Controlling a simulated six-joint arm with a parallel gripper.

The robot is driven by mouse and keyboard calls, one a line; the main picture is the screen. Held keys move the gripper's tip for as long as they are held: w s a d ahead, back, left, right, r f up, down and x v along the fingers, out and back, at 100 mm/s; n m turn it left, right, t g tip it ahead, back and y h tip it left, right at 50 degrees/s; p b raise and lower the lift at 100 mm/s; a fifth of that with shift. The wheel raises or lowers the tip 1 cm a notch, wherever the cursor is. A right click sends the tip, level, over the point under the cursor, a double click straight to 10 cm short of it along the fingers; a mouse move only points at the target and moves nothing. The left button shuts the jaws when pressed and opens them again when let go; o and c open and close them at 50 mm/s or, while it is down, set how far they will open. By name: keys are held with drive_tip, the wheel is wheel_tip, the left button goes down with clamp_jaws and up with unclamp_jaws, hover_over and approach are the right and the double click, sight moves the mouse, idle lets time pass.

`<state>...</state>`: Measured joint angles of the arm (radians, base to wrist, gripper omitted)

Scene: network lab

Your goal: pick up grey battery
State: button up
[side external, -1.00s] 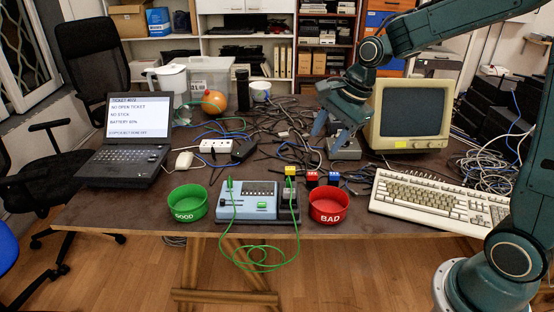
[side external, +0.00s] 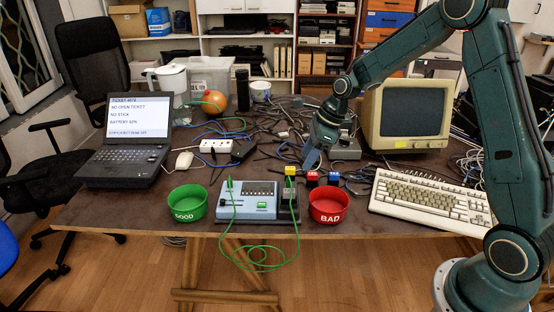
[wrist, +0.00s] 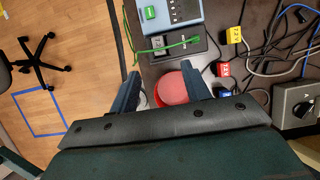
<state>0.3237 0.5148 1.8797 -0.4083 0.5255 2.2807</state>
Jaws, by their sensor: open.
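A grey block that looks like the grey battery (side external: 288,194) sits in the dark cradle at the right end of the blue-grey tester (side external: 248,202). In the wrist view the block (wrist: 158,43) lies in the dark cradle, with a green lead crossing beside it. My gripper (side external: 309,163) is above the table, behind the coloured plugs and up and right of the block. In the wrist view my gripper (wrist: 162,77) has its two blue fingers apart, with the red bowl (wrist: 181,87) showing beyond them. Nothing is held.
Yellow (side external: 291,170), red (side external: 312,178) and blue (side external: 333,178) plugs with cables stand behind the cradle. A green GOOD bowl (side external: 187,203) is left of the tester, the red BAD bowl (side external: 328,207) right. A keyboard (side external: 428,201) and tangled cables crowd the table.

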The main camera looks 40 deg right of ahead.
approach(289, 190)
drive_tip(key=shift+x, duration=2.45)
drive_tip(key=shift+w, duration=0.1)
drive_tip(key=shift+x, duration=2.6)
drive_tip(key=shift+c, duration=0.5)
clamp_jaws()
